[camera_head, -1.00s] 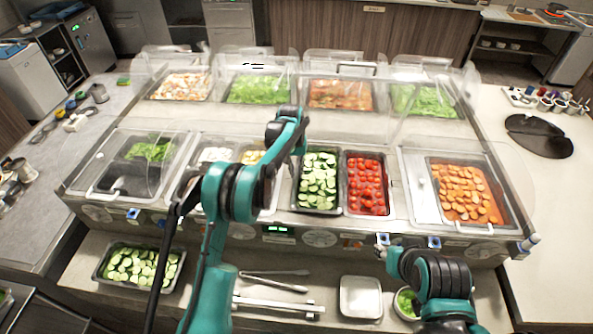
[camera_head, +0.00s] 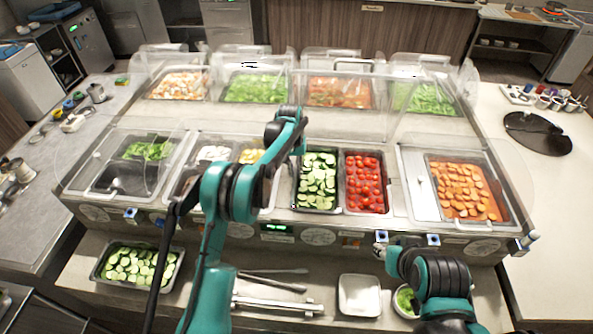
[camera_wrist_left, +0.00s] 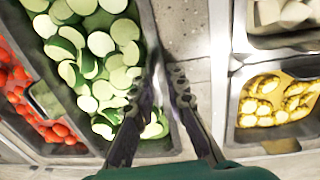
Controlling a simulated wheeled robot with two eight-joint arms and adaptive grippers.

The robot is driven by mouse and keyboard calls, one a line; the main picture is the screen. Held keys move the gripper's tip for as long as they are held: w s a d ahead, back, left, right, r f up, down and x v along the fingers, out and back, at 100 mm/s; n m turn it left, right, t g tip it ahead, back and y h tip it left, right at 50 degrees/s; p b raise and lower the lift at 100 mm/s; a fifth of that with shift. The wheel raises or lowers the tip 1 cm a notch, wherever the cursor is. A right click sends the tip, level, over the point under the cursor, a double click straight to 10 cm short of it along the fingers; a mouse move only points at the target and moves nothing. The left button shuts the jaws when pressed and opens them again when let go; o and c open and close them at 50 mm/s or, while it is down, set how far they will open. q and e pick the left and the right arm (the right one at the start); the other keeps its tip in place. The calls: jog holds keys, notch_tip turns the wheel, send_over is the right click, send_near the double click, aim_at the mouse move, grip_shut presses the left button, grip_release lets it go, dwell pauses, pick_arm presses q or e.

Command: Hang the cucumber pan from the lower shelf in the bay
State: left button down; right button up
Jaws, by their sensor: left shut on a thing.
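A dark pan of sliced cucumber (camera_head: 297,197) sits in the bay beside the pan of red tomatoes (camera_head: 366,211). It fills the left of the left wrist view (camera_wrist_left: 163,113). My left gripper (camera_wrist_left: 167,78) is shut on this pan's side wall, one finger over the cucumber and the other outside. In the head view the arm mostly hides this gripper (camera_head: 296,158). Another pan of cucumber (camera_head: 98,277) stands on the lower shelf (camera_head: 205,250) at the left. My right gripper (camera_head: 381,249) is low at the right, apart from the pans; its jaws are unclear.
Tongs (camera_head: 272,287) and a white tray (camera_head: 345,310) lie on the lower shelf, with a bowl of greens (camera_head: 400,307) near my right arm. A pan of orange slices (camera_head: 463,190) is at the right. Clear guards (camera_head: 340,92) rise behind the front pans.

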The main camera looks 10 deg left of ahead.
pick_arm(q)
jog(key=shift+a+f, duration=0.15)
jog(key=shift+a, duration=0.2)
pick_arm(e)
jog(key=shift+f, duration=0.1)
pick_arm(q)
jog(key=c, duration=1.7)
grip_release()
jog(key=shift+o, duration=1.2)
jog(key=shift+a, duration=0.1)
jog(key=shift+w+a+f, duration=0.1)
jog(key=shift+w, duration=0.05)
pick_arm(e)
jog(key=shift+w+a, duration=0.1)
jog(key=shift+a, duration=0.15)
pick_arm(q)
jog(key=shift+d, duration=0.2)
pick_arm(e)
jog(key=shift+d, duration=0.1)
pick_arm(q)
notch_tip(320, 180, up, 12)
jog(key=shift+a, duration=0.4)
